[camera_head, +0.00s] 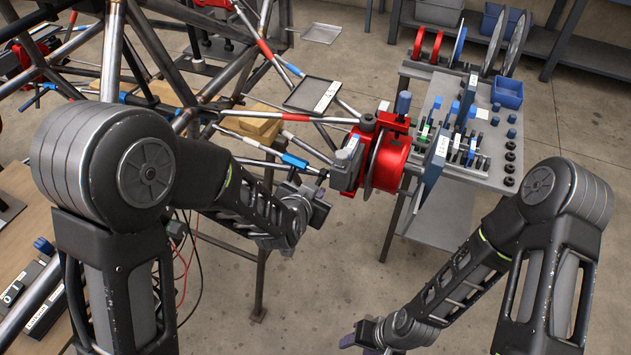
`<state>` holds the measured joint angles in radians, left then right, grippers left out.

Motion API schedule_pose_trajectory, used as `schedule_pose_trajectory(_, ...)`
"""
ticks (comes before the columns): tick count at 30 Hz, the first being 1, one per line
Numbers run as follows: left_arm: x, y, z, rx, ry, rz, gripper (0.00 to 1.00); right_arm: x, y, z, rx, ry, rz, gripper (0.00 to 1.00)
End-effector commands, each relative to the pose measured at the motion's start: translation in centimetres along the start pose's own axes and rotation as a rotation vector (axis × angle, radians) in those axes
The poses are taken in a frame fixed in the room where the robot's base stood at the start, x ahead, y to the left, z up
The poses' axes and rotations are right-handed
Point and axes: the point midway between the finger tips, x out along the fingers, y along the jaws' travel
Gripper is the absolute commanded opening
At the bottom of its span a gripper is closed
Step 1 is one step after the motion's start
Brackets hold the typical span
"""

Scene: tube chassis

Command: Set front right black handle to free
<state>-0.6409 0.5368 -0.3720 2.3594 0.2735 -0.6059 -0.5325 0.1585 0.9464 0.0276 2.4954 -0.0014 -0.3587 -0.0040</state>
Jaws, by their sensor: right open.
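The tube chassis (168,57) is a frame of grey metal tubes with red and blue bands at the upper left. Dark clamp-like parts sit on and behind it, but I cannot tell which of them is the front right black handle, or its setting. My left gripper (312,190) is just in front of the frame's right end, near the red hub; its jaws are dark and unclear. My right gripper (362,338) is open at the bottom centre, low and away from the chassis, over the floor. No object shows between its fingers.
A red hub with a disc (390,160) stands at the chassis's right end. A grey tool table (480,175) with sockets, discs and a blue bin (507,92) is at the right. A flat tray (312,94) lies on the tubes. Open concrete floor lies between my arms.

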Motion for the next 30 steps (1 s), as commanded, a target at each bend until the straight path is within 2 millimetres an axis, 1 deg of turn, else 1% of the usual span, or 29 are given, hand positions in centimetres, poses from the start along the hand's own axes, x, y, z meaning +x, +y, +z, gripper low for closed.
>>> schedule_pose_trajectory(10,0.03,0.01,0.01,0.001,-0.002,0.0,0.0,-0.04,-0.01,-0.01,0.0,0.0,0.0,0.49)
schedule_pose_trajectory(11,0.03,0.01,0.0,0.001,-0.002,0.0,0.13,-0.04,-0.01,-0.01,0.0,0.0,0.0,0.49)
schedule_pose_trajectory(18,0.02,0.0,0.0,0.001,-0.002,0.0,0.33,-0.05,-0.01,-0.01,0.0,0.0,0.0,0.49)
schedule_pose_trajectory(26,-0.03,-0.01,-0.02,0.0,-0.002,0.0,0.33,-0.07,-0.02,-0.01,0.0,0.0,0.0,0.49)
schedule_pose_trajectory(30,-0.69,-0.03,-0.14,0.0,-0.001,0.0,0.33,-0.26,-0.1,-0.01,0.0,0.0,0.0,0.49)
